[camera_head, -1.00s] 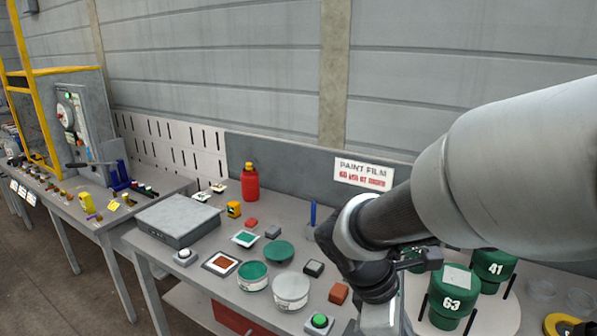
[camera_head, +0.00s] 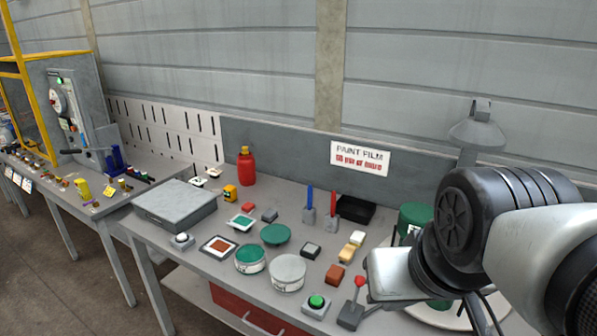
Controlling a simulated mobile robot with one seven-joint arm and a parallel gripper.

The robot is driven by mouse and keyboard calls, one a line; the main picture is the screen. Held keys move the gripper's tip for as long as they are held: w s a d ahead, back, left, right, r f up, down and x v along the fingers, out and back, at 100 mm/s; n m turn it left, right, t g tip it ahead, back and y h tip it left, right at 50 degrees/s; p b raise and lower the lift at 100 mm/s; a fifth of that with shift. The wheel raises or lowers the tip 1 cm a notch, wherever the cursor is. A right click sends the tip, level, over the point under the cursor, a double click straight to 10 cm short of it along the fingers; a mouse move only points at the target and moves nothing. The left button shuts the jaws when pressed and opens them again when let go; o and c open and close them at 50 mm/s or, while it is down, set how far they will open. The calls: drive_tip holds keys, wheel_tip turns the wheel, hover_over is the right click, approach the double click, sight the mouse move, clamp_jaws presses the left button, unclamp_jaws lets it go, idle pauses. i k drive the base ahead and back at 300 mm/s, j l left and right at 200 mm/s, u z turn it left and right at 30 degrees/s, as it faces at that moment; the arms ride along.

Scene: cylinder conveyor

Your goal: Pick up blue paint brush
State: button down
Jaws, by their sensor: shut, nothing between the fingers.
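The blue paint brush (camera_head: 309,207) stands upright on the workbench, blue handle up, with a grey block-shaped lower end. A similar red-handled brush (camera_head: 333,207) stands just right of it. My gripper (camera_head: 370,299) is at the right front of the bench, right of and nearer than the blue brush, clear of it. It is shut and empty; its fingers are small and partly hard to make out.
A black tray (camera_head: 356,211) lies behind the brushes. A red-handled tool (camera_head: 353,304) stands close by my gripper. Paint tins (camera_head: 288,274), small blocks (camera_head: 335,273) and a green button (camera_head: 316,302) crowd the front. A red bottle (camera_head: 247,168) stands at the back.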

sight(310, 189)
drive_tip(key=i+j+z, duration=0.2)
drive_tip(key=j, duration=0.3)
drive_tip(key=i+j+z, duration=0.2)
drive_tip(key=j, duration=0.3)
drive_tip(key=i+j+z, duration=0.2)
drive_tip(key=j, duration=0.35)
drive_tip(key=j+z, duration=0.2)
drive_tip(key=j, duration=0.4)
drive_tip(key=i+j+z, duration=0.2)
drive_tip(key=j, duration=0.4)
drive_tip(key=k+l, duration=0.05)
